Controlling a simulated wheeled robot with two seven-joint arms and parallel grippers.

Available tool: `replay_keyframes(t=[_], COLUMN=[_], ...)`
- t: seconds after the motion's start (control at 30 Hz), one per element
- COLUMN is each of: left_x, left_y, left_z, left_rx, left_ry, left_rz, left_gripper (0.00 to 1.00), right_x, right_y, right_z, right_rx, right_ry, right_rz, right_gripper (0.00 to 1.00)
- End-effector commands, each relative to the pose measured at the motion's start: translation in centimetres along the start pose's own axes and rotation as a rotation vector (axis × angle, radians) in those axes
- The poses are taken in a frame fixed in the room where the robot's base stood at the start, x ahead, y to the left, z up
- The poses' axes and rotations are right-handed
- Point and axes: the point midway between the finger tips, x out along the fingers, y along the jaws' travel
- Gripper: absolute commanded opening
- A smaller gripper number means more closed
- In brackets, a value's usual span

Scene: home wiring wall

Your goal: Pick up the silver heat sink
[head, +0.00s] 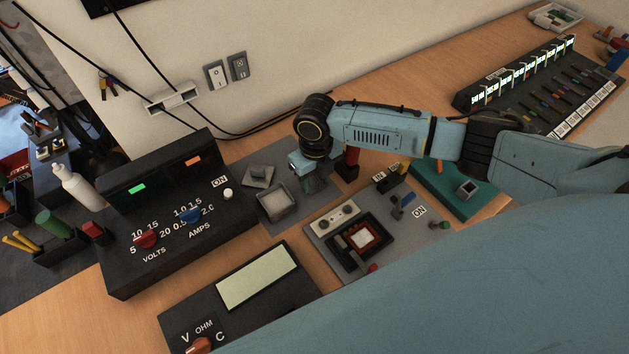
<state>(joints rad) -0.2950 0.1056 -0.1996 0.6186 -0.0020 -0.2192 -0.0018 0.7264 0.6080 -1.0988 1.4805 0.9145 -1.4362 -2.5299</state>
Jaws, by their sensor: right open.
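A small grey plate with a raised block on top (258,176) lies on a dark grey mat left of my right gripper. It looks like the silver heat sink, but its fins are too small to make out. Just below it on the same mat is a pale square tray (277,205). My right gripper (312,186) comes in from the right and points down, to the right of the grey plate and the tray, apart from the plate. It is open, and I see nothing held in it. Its fingers are partly hidden by the hand. My left gripper is not in view.
A black power supply (180,218) stands to the left, and a meter with a pale screen (257,276) is in front. A circuit board with a square socket (362,240) lies right of the mat. A green board (450,192) is under my right arm.

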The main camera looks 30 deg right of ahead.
Motion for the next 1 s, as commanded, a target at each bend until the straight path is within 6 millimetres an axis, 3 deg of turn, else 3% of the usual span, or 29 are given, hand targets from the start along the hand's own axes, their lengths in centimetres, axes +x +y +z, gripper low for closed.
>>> replay_keyframes(t=[0.07, 0.4, 0.73, 1.0], left_x=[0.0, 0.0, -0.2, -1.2], left_y=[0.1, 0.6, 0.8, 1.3], left_z=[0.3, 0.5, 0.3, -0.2], left_rx=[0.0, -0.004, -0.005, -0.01], left_ry=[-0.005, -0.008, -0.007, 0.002], left_rz=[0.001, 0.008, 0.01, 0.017], left_gripper=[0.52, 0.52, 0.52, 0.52], right_x=[0.0, -0.1, -0.7, -5.7], right_y=[0.0, 0.0, 0.0, 0.0], right_z=[0.0, 0.0, 0.0, 0.1], right_rx=[0.0, 0.0, 0.0, -0.001], right_ry=[0.0, 0.001, -0.001, -0.003], right_rz=[0.0, 0.0, 0.0, 0.0], right_gripper=[0.44, 0.0, 0.0, 0.0])
